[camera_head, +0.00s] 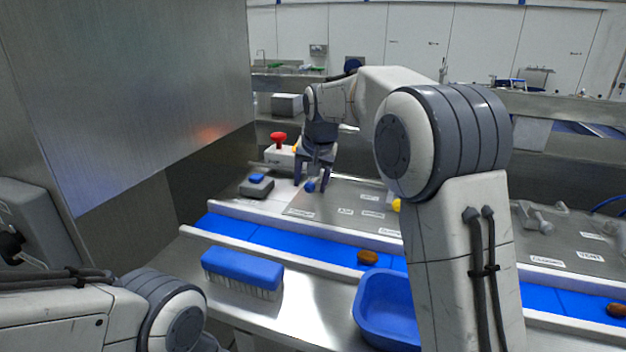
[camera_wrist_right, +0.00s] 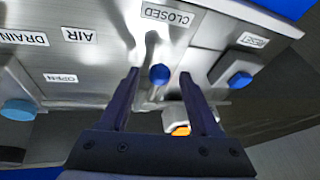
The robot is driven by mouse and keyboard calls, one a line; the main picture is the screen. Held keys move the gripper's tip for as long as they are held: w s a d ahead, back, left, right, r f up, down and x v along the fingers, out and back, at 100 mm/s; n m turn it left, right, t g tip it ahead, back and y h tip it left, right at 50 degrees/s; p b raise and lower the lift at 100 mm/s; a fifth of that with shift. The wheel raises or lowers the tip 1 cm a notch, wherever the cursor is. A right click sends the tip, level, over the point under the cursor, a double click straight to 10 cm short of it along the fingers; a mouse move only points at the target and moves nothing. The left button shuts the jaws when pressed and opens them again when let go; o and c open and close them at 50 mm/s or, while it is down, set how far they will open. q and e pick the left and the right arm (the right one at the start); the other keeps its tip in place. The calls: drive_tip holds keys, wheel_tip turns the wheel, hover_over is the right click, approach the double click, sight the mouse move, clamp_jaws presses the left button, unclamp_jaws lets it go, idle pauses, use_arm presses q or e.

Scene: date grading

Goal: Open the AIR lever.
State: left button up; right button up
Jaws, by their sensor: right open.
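The AIR lever has a dark blue knob (camera_head: 310,187) and stands on the grey metal panel (camera_head: 338,198) across the belt. Its knob also shows in the right wrist view (camera_wrist_right: 159,74), near the CLOSED label (camera_wrist_right: 168,14). The AIR label (camera_wrist_right: 80,35) and the OPEN label (camera_wrist_right: 60,78) lie to the left there. My right gripper (camera_head: 312,180) is open above the panel; in its wrist view (camera_wrist_right: 159,80) the knob appears between the fingertips, with no visible contact. My left arm shows at lower left, its gripper out of view.
A grey box with a blue button (camera_head: 257,178) and a red mushroom button (camera_head: 279,138) stand near the right gripper. A yellow knob (camera_head: 396,205) is to the right. Nearer are the blue belt (camera_head: 300,244) with dates, a blue brush (camera_head: 242,268) and a blue tub (camera_head: 372,318).

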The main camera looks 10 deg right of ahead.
drive_tip(key=shift+f, duration=0.15)
clamp_jaws()
idle(1.3)
